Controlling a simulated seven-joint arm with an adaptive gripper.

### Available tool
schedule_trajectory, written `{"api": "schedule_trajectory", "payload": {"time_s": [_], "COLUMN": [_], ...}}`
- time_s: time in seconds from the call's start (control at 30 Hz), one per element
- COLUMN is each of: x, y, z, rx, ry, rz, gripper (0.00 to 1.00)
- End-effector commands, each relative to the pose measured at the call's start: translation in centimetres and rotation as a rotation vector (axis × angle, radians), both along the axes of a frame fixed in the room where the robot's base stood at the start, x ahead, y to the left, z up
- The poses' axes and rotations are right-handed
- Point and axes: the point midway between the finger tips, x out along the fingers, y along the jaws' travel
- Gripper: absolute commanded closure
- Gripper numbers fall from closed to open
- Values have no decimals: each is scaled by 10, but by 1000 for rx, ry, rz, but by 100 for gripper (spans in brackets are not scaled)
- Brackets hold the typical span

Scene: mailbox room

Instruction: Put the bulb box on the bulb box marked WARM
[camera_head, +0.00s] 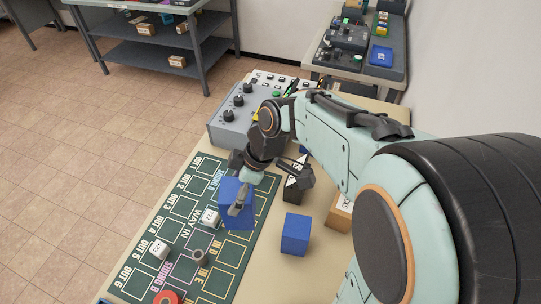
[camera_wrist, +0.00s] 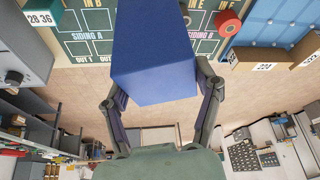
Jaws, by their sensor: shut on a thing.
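My gripper (camera_wrist: 160,95) is shut on a plain blue box (camera_wrist: 157,55), with one finger on each side of it in the wrist view. In the head view the held blue box (camera_head: 229,203) is above the green board, partly covered by a finger. A second blue box (camera_head: 295,234) stands to the right on the tan table, apart from my gripper. No WARM mark is readable on either blue box, so I cannot tell from lettering which box is which.
The green board (camera_head: 262,205) carries white numbered cubes (camera_head: 158,248), a grey cylinder (camera_head: 199,257) and a red roll (camera_head: 166,297). A dark box (camera_head: 293,190) and a brown box (camera_head: 340,214) stand close to the second blue box. A grey control panel (camera_head: 232,122) is behind.

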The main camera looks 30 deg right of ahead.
Motion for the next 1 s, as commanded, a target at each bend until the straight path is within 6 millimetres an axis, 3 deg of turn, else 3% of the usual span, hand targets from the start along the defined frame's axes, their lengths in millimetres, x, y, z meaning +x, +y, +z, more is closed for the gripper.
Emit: {"api": "schedule_trajectory", "payload": {"time_s": [0.3, 0.47, 1.0], "x": [-45, -53, -55], "y": [-82, -105, -109], "z": [36, 41, -35], "rx": [-1, 1, 2], "ry": [-4, -2, 1], "rz": [-209, -313, -333], "gripper": [74, 74, 74]}}
